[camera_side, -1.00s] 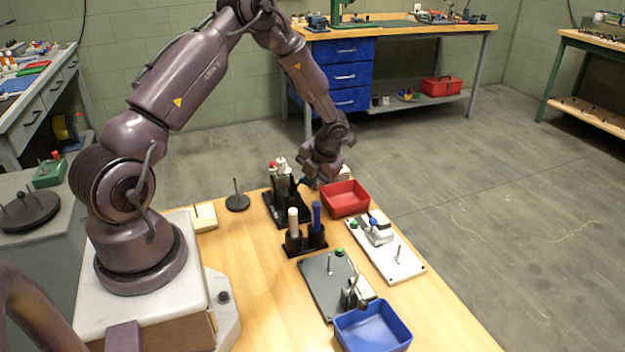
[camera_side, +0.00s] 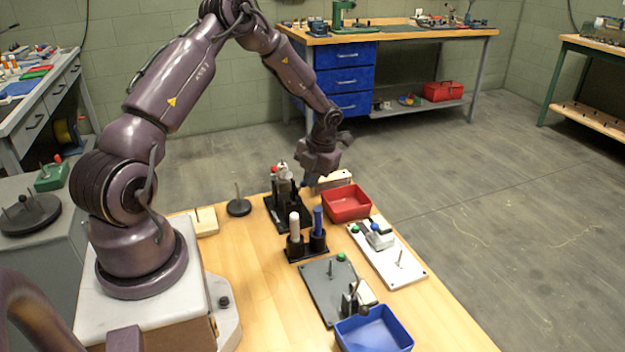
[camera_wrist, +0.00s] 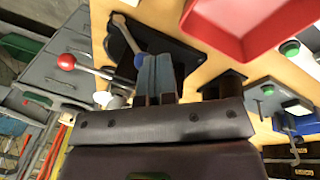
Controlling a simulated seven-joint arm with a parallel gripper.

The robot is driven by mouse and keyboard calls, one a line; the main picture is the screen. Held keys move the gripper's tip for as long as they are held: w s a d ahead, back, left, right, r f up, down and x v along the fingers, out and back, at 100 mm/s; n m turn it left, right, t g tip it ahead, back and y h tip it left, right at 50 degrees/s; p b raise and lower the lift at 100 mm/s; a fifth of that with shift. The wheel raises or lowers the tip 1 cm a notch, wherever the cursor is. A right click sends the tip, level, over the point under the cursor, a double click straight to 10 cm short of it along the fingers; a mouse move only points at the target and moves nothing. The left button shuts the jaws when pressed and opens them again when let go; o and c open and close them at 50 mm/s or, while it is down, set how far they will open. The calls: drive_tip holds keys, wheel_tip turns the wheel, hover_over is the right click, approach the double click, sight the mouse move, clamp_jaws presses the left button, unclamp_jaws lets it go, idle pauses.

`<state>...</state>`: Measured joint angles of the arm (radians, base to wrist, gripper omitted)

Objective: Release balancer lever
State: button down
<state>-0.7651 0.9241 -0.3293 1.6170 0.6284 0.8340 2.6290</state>
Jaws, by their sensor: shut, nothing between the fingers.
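A dark-based fixture (camera_side: 287,200) with upright metal parts and a red ball knob (camera_side: 273,169) stands near the table's far end. I cannot tell for sure which is the balancer lever.
A red bin (camera_side: 347,217) stands right of the fixture, with a pale block (camera_side: 333,178) behind it. A black holder (camera_side: 305,250) with a white and a blue cylinder is in front. White (camera_side: 410,272) and grey (camera_side: 320,290) plates and a blue bin (camera_side: 372,345) lie nearer.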

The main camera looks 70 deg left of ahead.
drive_tip(key=shift+a+r, duration=0.1)
drive_tip(key=shift+a, duration=0.05)
drive_tip(key=shift+a+r, duration=0.3)
drive_tip(key=shift+a, duration=0.55)
drive_tip(key=shift+a+r, duration=0.35)
drive_tip(key=shift+a, duration=0.45)
drive_tip(key=shift+a+r, duration=0.3)
drive_tip(key=shift+a, duration=0.55)
drive_tip(key=shift+r, duration=0.15)
drive_tip(key=w+a+v, duration=0.1)
drive_tip(key=a+v, duration=0.1)
drive_tip(key=v, duration=1)
drive_tip(key=shift+w+a+r+n, duration=0.15)
drive_tip(key=shift+w+r+n, duration=0.1)
drive_tip(key=shift+r+n, duration=0.1)
